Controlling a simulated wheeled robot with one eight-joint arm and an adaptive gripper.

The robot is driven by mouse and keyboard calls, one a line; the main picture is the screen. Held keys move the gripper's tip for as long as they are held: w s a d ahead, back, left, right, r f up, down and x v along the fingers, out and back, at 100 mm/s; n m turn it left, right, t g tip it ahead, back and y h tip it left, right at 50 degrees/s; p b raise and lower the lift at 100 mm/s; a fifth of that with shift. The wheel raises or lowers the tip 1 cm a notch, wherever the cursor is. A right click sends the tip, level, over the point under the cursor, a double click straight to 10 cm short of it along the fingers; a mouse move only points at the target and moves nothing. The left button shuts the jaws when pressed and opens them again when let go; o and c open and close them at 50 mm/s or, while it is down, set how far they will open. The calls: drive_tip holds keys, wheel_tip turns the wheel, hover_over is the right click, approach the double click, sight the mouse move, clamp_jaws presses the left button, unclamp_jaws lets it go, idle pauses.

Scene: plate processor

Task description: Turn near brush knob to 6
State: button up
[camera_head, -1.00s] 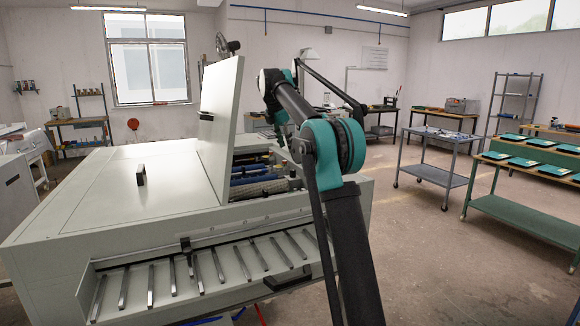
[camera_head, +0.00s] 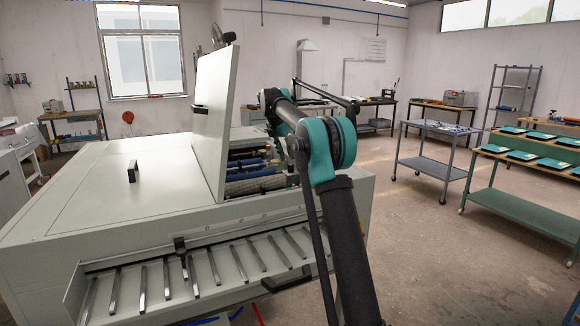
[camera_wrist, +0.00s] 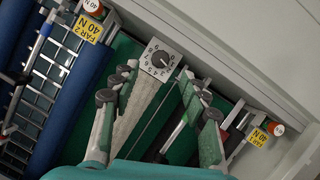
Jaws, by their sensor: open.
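In the wrist view a small square dial plate (camera_wrist: 161,59) with numbers around a dark centre sits beyond my fingertips, tilted in the picture. I cannot tell whether this is the near brush knob. My gripper (camera_wrist: 158,80) is open and empty, one finger to each side below the dial, with a gap between them. No finger clearly touches the dial. In the head view my arm reaches over the grey plate processor (camera_head: 110,190) behind its raised lid panel (camera_head: 213,120); my gripper is hidden there.
Yellow labels reading FAR 2 (camera_wrist: 88,29) and FAR 1 (camera_wrist: 258,137) sit beside red-topped caps. A blue roller (camera_wrist: 70,100) and a metal rack lie at left, a pale housing wall (camera_wrist: 240,40) at upper right. Open floor (camera_head: 420,240) lies right of the machine.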

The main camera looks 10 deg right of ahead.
sight(291, 168)
drive_tip(key=x, duration=0.6)
drive_tip(key=shift+f, duration=0.2)
clamp_jaws()
